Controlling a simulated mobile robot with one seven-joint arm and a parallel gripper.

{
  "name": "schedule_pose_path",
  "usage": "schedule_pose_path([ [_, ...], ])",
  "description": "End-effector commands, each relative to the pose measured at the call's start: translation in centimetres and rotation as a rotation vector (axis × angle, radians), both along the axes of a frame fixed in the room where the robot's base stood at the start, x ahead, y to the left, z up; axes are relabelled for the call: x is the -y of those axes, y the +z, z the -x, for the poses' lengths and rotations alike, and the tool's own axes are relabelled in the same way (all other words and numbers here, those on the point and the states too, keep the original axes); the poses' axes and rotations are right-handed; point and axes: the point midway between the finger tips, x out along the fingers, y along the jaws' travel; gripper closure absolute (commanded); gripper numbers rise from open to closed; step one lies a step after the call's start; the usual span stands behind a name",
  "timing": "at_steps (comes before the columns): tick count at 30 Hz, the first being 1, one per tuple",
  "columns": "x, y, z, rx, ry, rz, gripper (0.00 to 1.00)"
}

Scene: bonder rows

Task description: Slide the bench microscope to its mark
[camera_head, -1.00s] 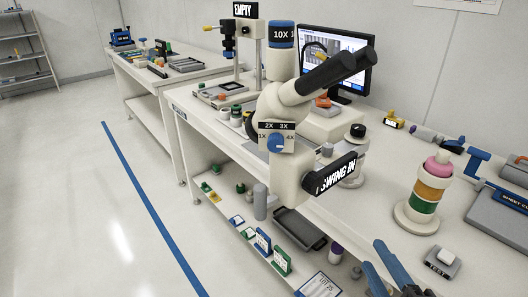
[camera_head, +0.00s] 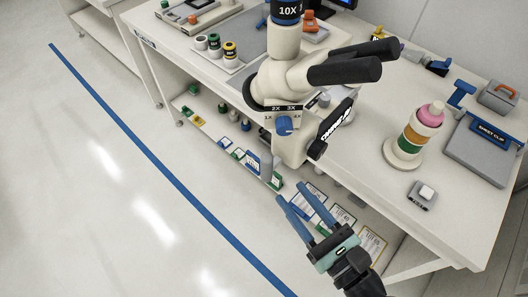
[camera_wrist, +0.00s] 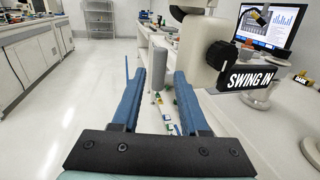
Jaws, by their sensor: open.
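The bench microscope (camera_head: 282,78) is white with two black eyepieces, a blue magnification knob and a black "SWING IN" plate. It overhangs the front edge of the bench in the head view; its base is mostly hidden behind its body. In the wrist view, part of the microscope (camera_wrist: 201,45) and its plate show at upper right. The wrist view also shows the open fingers (camera_wrist: 160,76). I cannot make out the mark.
Right of the microscope, the bench (camera_head: 350,140) holds a stack of coloured rings (camera_head: 413,130), a small grey block with a white top (camera_head: 422,194) and a grey sheet clip (camera_head: 482,150). A lower shelf carries bins and cards. The floor at left, with a blue line (camera_head: 150,160), is clear.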

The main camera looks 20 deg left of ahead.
Motion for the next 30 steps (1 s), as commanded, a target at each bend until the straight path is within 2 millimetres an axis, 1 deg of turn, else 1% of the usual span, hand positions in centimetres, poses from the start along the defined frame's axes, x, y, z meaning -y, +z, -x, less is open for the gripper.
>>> schedule_pose_path([
  [1,-1.0,0.1,-0.6,0.0,0.005,0.0,0.56],
  [7,-4.6,0.2,-3.0,0.003,0.005,0.002,0.56],
  [12,-6.9,0.1,-4.6,0.002,0.003,0.002,0.56],
  [15,-7.7,0.1,-5.2,0.002,0.002,0.003,0.56],
  [19,-8.3,0.1,-5.6,0.002,0.0,0.003,0.56],
  [27,-8.4,0.0,-5.7,0.002,0.0,0.003,0.56],
  [28,-8.4,0.0,-5.7,0.002,0.0,0.003,0.6],
  [30,-8.4,0.0,-5.7,0.002,0.0,0.003,0.72],
])
